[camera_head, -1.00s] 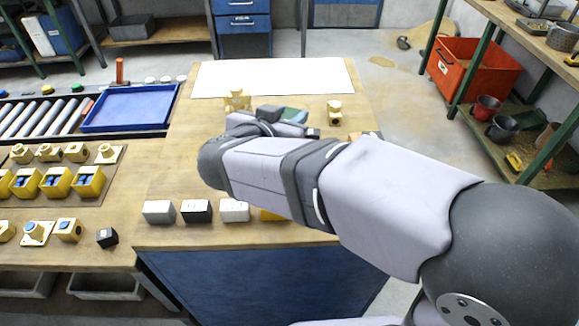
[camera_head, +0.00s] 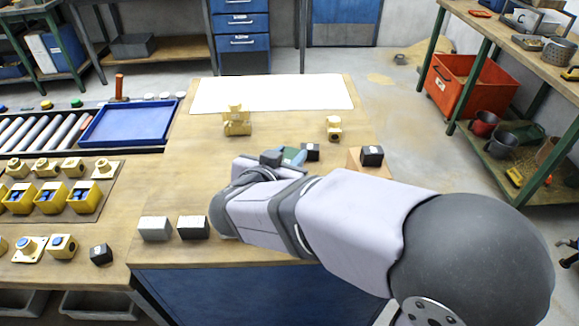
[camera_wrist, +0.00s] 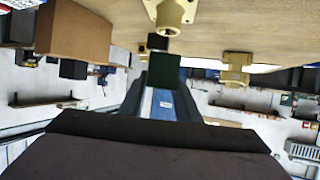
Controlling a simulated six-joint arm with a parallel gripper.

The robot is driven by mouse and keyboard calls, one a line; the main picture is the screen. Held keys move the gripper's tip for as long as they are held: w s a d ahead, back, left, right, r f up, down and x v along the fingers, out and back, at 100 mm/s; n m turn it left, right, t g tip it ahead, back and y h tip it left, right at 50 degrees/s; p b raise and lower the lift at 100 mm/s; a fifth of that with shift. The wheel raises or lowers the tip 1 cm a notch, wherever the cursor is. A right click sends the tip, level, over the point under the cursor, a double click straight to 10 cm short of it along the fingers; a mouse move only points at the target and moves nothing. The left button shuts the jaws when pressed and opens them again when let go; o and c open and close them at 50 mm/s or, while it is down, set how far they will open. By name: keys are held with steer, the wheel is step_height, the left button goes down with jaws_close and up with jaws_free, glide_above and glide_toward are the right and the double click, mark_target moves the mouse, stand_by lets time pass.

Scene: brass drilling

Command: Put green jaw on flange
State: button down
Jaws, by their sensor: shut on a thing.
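My gripper (camera_wrist: 163,95) is shut on a dark green block, the green jaw (camera_wrist: 165,72), which shows between the fingertips in the wrist view. In the head view the gripper (camera_head: 282,157) is partly hidden by my own wrist, and a bit of green (camera_head: 296,155) shows at its tip. A brass-coloured fitting (camera_head: 237,122) stands on the table beyond the gripper, and a smaller one (camera_head: 334,128) stands to its right. I cannot tell which is the flange. In the wrist view a brass piece with a plate-like base (camera_wrist: 172,14) is apart from the jaw.
A black cube (camera_head: 310,152) is close to the right of the gripper. Another black cube (camera_head: 371,156) sits by a brown block (camera_head: 355,160) at the table's right edge. Grey (camera_head: 155,228) and black (camera_head: 193,227) blocks are front left. A white sheet (camera_head: 272,93) lies clear at the back.

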steer(key=shift+f+b, duration=0.3)
steer(key=shift+f, duration=1.25)
steer(key=shift+f, duration=0.1)
steer(key=c, duration=1.3)
jaws_free()
steer(key=shift+c, duration=0.2)
steer(key=shift+s+a+r, duration=0.1)
steer(key=shift+s+r, duration=0.05)
steer(key=shift+r, duration=0.05)
steer(key=p+v, duration=0.1)
steer(key=v, duration=1)
steer(key=shift+s+a+r, duration=0.1)
steer(key=shift+s+a, duration=0.05)
steer(key=shift+s, duration=0.1)
